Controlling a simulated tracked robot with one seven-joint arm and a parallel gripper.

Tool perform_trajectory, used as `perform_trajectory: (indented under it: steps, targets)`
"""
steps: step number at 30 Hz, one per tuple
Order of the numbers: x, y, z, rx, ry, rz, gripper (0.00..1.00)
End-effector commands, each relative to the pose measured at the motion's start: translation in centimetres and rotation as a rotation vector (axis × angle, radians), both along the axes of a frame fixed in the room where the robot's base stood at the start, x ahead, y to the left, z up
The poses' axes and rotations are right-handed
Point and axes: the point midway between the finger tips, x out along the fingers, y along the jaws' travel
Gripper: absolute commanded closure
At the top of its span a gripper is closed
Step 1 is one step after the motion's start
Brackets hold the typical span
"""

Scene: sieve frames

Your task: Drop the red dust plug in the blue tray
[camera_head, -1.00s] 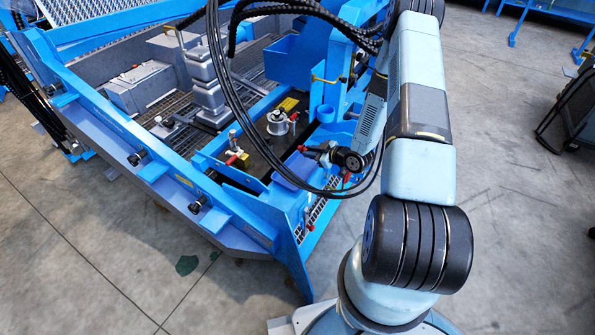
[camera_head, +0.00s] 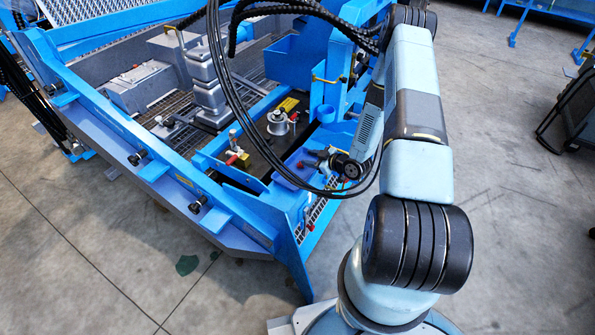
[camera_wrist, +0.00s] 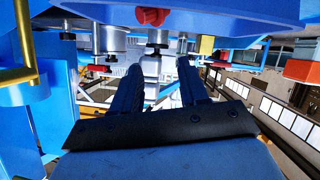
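In the wrist view my gripper (camera_wrist: 158,72) has its two dark fingers apart, with background showing between them and nothing held. A red knob-like piece (camera_wrist: 151,16) shows at the top, past the fingertips, against a blue panel. Another red piece (camera_wrist: 303,70) is at the right edge. I cannot tell which red piece is the dust plug. In the head view, small red parts sit on a fitting (camera_head: 232,158) and near the canister. A blue tray-like surface (camera_head: 288,174) lies at the front of the bench, partly behind cables. My fingers are not clear in the head view.
A silver canister (camera_head: 278,122) stands on a dark plate. Black cables loop in front of the bench. A brass-coloured rail (camera_wrist: 25,40) is close at left in the wrist view.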

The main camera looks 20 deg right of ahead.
Motion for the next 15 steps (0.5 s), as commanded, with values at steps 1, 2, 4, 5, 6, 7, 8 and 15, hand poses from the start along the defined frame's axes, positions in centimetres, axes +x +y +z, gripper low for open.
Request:
perform_trajectory:
  steps: [1, 2, 4, 5, 6, 7, 8, 15]
  targets:
    - [0.0, 0.0, 0.0, 0.0, 0.0, 0.0, 0.51]
    - [0.0, 0.0, 0.0, 0.0, 0.0, 0.0, 0.49]
    - [0.0, 0.0, 0.0, 0.0, 0.0, 0.0, 0.49]
    - [0.0, 0.0, 0.0, 0.0, 0.0, 0.0, 0.49]
    - [0.0, 0.0, 0.0, 0.0, 0.0, 0.0, 0.49]
    - [0.0, 0.0, 0.0, 0.0, 0.0, 0.0, 0.49]
    - [0.0, 0.0, 0.0, 0.0, 0.0, 0.0, 0.49]
    - [-1.2, -1.0, 0.6, -0.001, 0.002, -0.002, 0.49]
